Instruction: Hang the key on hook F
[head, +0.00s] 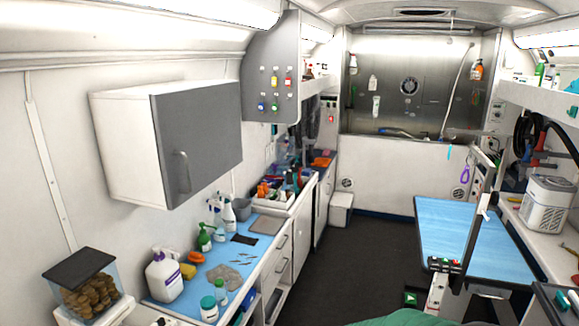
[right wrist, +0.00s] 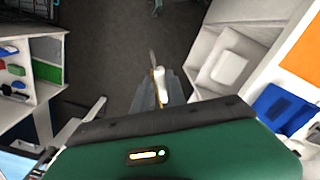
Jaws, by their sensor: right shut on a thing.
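My right gripper (right wrist: 163,84) shows in the right wrist view, shut on a small, slim piece with a pale part and a brownish-gold edge, seemingly the key (right wrist: 154,64). Much of it is hidden between the fingers. The grey hook panel (head: 257,52) is on the end of the upper cabinet, left of centre in the head view. The lower right spot of the panel looks bare. The hook letters are too small to read, so I cannot tell which is F. My left gripper is not in view.
A wall cabinet (head: 198,138) juts out at left, before the panel. Below, a counter with a blue mat (head: 190,308) holds bottles and tools. A blue grooming table (head: 463,230) with an upright arm stands at right. The dark aisle floor (head: 345,260) is clear.

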